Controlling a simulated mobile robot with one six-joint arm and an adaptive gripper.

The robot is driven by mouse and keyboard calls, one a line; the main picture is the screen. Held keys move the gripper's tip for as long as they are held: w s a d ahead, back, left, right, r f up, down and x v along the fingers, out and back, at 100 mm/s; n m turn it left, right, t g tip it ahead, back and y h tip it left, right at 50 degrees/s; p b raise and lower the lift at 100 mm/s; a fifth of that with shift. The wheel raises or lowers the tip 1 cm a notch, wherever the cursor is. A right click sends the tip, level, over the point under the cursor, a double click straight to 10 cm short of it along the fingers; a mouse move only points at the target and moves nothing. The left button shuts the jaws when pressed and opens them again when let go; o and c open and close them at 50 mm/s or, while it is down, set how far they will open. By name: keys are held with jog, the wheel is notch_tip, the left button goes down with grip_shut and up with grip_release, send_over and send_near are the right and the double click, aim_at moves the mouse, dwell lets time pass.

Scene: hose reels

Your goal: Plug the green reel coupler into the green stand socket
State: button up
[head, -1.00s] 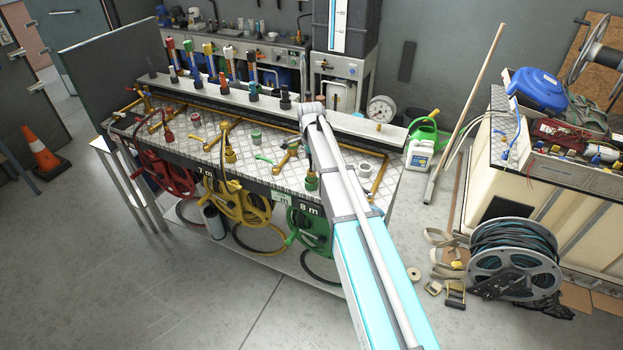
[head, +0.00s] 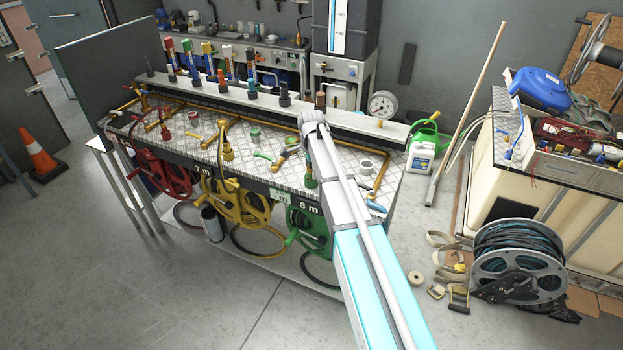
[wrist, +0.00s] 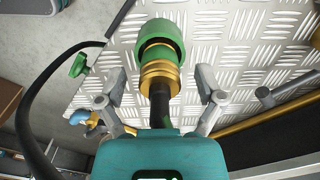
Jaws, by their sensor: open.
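In the head view my arm hides the gripper. The green hose reel (head: 308,228) hangs at the bench's front right.
The bench's tread-plate top (head: 330,160) carries brass pipes and a green lever (head: 263,156). A green watering can (head: 428,132) and white jug (head: 420,156) stand right.

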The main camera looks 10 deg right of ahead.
jog(key=shift+f, duration=0.1)
jog(key=shift+c, duration=0.3)
grip_shut()
dwell(0.5)
